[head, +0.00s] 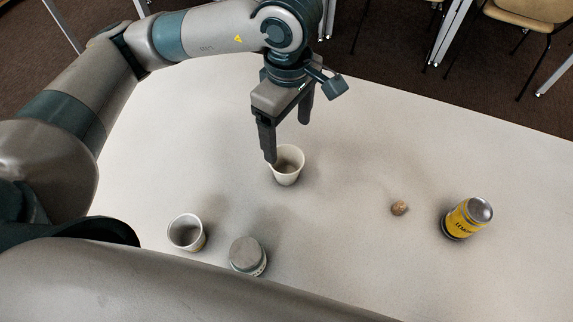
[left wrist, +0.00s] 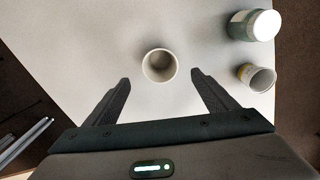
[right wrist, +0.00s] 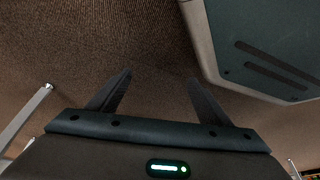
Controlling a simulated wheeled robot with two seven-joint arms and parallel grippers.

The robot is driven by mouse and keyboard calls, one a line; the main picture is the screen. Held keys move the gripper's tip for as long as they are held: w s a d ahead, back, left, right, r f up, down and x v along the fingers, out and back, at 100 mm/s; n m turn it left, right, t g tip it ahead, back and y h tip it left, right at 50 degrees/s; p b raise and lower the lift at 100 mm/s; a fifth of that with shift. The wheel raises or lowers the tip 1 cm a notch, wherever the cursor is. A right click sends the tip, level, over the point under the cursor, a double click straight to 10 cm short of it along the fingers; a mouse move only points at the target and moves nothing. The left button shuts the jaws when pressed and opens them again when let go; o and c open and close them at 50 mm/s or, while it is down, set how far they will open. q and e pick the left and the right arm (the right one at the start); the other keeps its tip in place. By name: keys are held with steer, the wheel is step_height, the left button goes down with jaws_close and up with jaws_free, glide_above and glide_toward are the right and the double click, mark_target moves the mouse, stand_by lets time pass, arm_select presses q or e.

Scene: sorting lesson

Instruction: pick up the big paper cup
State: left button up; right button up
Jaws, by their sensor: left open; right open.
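A cream paper cup (head: 288,178) stands upright and open-topped near the middle of the table (head: 345,270); I take it for the big one. In the left wrist view the cup (left wrist: 159,66) shows between and just beyond the fingertips. My left gripper (head: 287,140) is open and empty, pointing down above the cup, one finger overlapping its rim in the head view. I cannot tell if they touch. My right gripper (right wrist: 160,77) is open and empty over the brown floor in the right wrist view; it is out of the head view.
A second, smaller-looking cup (head: 187,233) stands at the near left. A lidded jar (head: 246,256) is beside it. A small brown nut-like thing (head: 399,208) and a tilted-looking yellow can (head: 466,219) are at the right. The table around the central cup is clear.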

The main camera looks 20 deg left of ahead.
arm_select(q)
steer(key=p, duration=0.1)
glide_toward(286, 168)
steer(key=shift+s+d+f, duration=0.15)
steer(key=shift+s+d, duration=0.1)
steer(key=shift+s, duration=0.25)
steer(key=shift+s+d+f, duration=0.15)
steer(key=shift+s+d, duration=0.05)
steer(key=shift+s, duration=0.3)
steer(key=shift+f, duration=0.4)
arm_select(e)
steer(key=shift+w+a+r+t, duration=0.25)
steer(key=shift+w+a+t, duration=0.05)
steer(key=shift+w+a, duration=0.2)
steer(key=shift+w+a+r+t, duration=0.25)
steer(key=shift+w+a+t, duration=0.1)
steer(key=shift+w, duration=0.15)
arm_select(q)
steer(key=shift+f+p, duration=0.45)
steer(key=shift+f, duration=0.1)
step_height(286, 168, down, 3)
steer(key=shift+a+f+p, duration=0.1)
steer(key=shift+a+p, duration=0.05)
steer(key=shift+p, duration=0.35)
steer(key=shift+w+f, duration=0.1)
steer(key=shift+f, duration=0.4)
arm_select(e)
steer(key=shift+w+a+r+t+y, duration=0.2)
steer(key=shift+a+r+t+y, duration=0.2)
steer(key=shift+a+r+t, duration=0.2)
